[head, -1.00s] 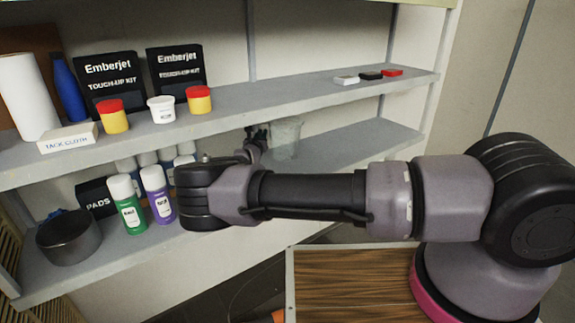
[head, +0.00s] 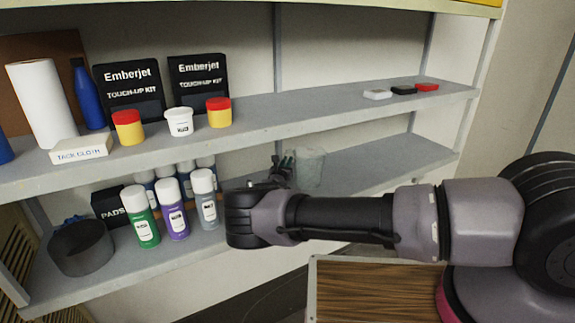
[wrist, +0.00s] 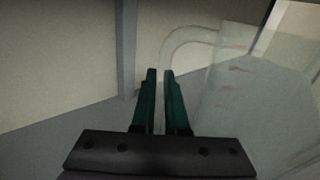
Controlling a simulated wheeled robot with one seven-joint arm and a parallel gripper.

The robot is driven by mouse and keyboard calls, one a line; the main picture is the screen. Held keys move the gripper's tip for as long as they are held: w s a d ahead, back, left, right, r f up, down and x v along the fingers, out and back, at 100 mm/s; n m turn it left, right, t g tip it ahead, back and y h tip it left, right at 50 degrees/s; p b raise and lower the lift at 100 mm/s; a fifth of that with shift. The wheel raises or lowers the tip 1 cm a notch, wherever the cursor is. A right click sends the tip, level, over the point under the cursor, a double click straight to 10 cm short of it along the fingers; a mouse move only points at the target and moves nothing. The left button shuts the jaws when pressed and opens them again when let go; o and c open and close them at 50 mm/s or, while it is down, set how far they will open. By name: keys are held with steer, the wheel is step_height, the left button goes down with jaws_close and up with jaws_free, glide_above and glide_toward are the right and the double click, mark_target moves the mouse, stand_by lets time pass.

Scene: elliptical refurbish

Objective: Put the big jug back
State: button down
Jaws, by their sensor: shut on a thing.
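The big jug is a clear, see-through vessel (head: 310,168) on the right of my gripper, at the lower shelf (head: 375,172). In the wrist view the jug (wrist: 265,100) fills the right side, and its curved handle reaches left to my fingers. My gripper (head: 284,165) is shut on the jug's handle; its dark green fingers (wrist: 160,85) stand close together there. I cannot tell whether the jug's base touches the shelf. My wrist and forearm hide part of the lower shelf.
Spray cans, green (head: 142,215), purple (head: 172,208) and grey (head: 205,198), stand left of my wrist. A dark round pot (head: 82,250) and a PADS box (head: 108,205) are further left. The upper shelf (head: 300,112) runs above my gripper. The lower shelf right of the jug is clear.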

steer(key=shift+f, duration=0.6)
steer(key=c, duration=0.9)
jaws_free()
steer(key=shift+s+a, duration=0.1)
steer(key=shift+s, duration=0.15)
steer(key=s, duration=0.3)
steer(key=s+a, duration=0.1)
steer(key=s, duration=0.7)
steer(key=shift+s+a, duration=0.2)
steer(key=shift+s, duration=0.05)
